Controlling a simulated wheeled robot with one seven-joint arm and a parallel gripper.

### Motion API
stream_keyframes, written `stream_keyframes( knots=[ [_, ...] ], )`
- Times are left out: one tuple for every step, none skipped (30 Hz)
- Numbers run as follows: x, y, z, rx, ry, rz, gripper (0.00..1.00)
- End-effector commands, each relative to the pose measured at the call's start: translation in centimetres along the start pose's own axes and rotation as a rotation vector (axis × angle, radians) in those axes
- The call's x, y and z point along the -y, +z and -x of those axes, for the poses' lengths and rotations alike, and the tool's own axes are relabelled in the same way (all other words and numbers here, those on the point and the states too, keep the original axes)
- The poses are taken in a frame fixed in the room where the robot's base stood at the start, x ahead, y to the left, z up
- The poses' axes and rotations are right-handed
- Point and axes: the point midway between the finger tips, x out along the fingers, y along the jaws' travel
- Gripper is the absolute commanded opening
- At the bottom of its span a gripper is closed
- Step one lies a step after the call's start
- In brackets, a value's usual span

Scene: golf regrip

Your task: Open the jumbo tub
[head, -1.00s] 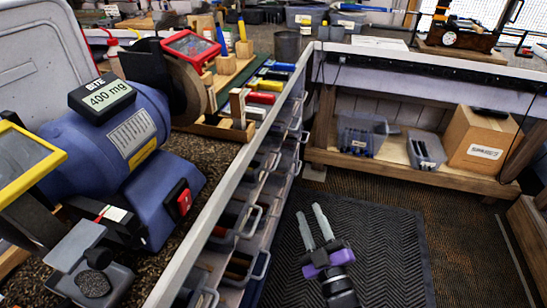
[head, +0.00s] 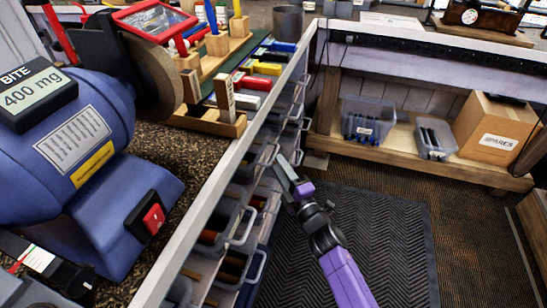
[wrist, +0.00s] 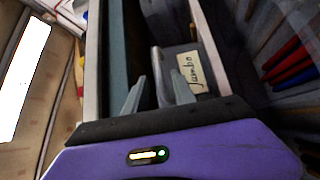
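The jumbo tub (wrist: 205,55) shows in the wrist view as a grey tub front with a handwritten "Jumbo" label (wrist: 192,72). My gripper (wrist: 153,80) is right in front of it, its two fingers apart with a dark gap between them, just left of the label. I cannot tell whether a finger touches the tub or its handle. In the head view my gripper (head: 284,170) reaches the column of grey tubs under the bench edge. The labels are not readable there, and the arm partly hides that tub front.
More handled tubs (head: 240,228) stand below and nearer along the bench front. A blue grinder (head: 70,140) and a wooden stand (head: 208,122) sit on the bench. A shelf with bins (head: 366,122) and a spares box (head: 497,128) is at the right. The floor mat (head: 385,235) is clear.

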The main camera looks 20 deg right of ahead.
Motion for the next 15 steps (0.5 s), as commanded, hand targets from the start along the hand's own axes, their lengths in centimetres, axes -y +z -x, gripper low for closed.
stream_keyframes(
  knots=[
    [0.2,0.0,-0.9,-0.001,0.001,0.0,0.31],
    [0.2,0.0,-1.4,-0.002,0.001,0.001,0.31],
    [0.2,0.0,-2.0,-0.002,0.002,0.001,0.31],
    [0.1,0.0,-2.4,-0.002,0.002,0.0,0.31],
    [0.2,0.0,-2.8,-0.001,0.001,0.0,0.31],
    [0.2,0.0,-3.3,-0.001,0.001,0.0,0.31],
    [0.1,0.0,-3.6,-0.001,0.001,0.0,0.31],
    [0.1,0.0,-3.9,0.0,0.001,-0.001,0.31],
    [0.2,0.1,-4.2,0.0,0.0,-0.001,0.31],
    [0.1,0.1,-4.4,0.001,0.0,-0.001,0.31],
    [0.1,0.1,-4.5,0.001,0.0,-0.001,0.31],
    [0.1,0.0,-4.7,0.001,0.001,-0.001,0.31],
    [0.0,0.0,-4.8,0.001,0.001,-0.001,0.31],
    [0.0,0.0,-4.8,0.001,0.001,-0.001,0.31],
    [0.0,0.0,-4.8,0.001,0.0,-0.001,0.31]
  ],
)
